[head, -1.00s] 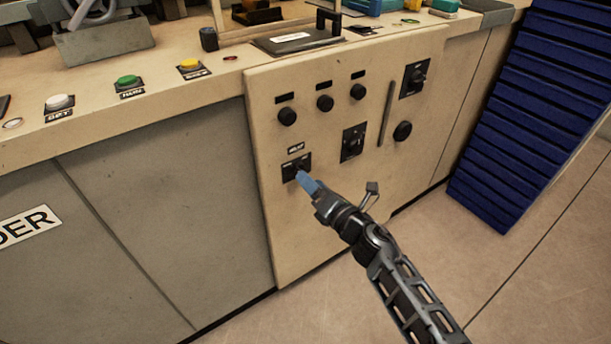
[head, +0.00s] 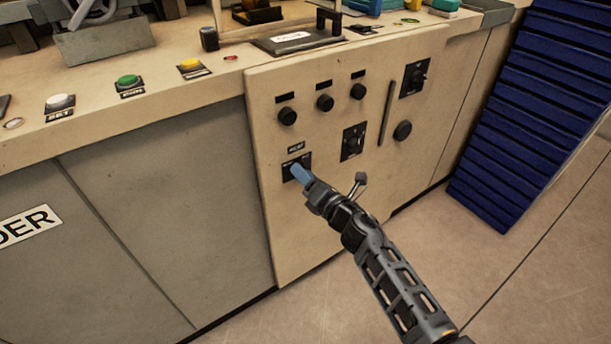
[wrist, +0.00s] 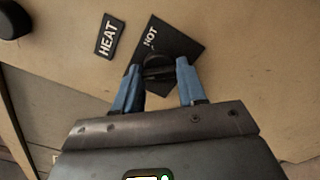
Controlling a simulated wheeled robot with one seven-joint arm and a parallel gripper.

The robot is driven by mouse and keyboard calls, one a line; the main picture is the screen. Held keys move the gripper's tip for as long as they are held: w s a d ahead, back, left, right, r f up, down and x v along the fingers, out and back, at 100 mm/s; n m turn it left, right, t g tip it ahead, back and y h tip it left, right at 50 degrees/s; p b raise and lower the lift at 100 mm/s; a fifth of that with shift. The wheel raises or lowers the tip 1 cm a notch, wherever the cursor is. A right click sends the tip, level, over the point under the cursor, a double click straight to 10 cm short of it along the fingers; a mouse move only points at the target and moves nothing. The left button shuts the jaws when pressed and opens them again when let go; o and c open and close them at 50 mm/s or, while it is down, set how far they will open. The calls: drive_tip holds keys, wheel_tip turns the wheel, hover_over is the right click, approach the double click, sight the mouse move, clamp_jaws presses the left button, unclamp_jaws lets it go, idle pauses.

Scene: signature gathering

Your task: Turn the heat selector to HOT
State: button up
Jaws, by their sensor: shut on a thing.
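The heat selector (wrist: 158,68) is a dark knob on a black plate, under a HEAT label (wrist: 110,37) on the beige panel. The word HOT (wrist: 150,37) shows on its plate in the wrist view. In the head view the selector plate (head: 290,167) is partly hidden behind my fingers. My gripper (wrist: 158,80) has its two blue fingers on either side of the knob, shut on it. It also shows at the panel in the head view (head: 298,171). The knob's exact pointing is hard to tell.
Three black knobs (head: 325,103) sit above on the panel. A switch plate (head: 353,143), a slot (head: 386,113) and a round knob (head: 402,131) are to the right. White, green (head: 130,81) and yellow buttons line the ledge. A blue slatted stack (head: 535,110) stands right.

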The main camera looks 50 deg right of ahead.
drive_tip(key=c, duration=0.4)
drive_tip(key=shift+o, duration=0.2)
drive_tip(key=shift+m, duration=0.4)
drive_tip(key=shift+m+p, duration=3.4)
drive_tip(key=shift+m, duration=4.1)
drive_tip(key=shift+f, duration=0.1)
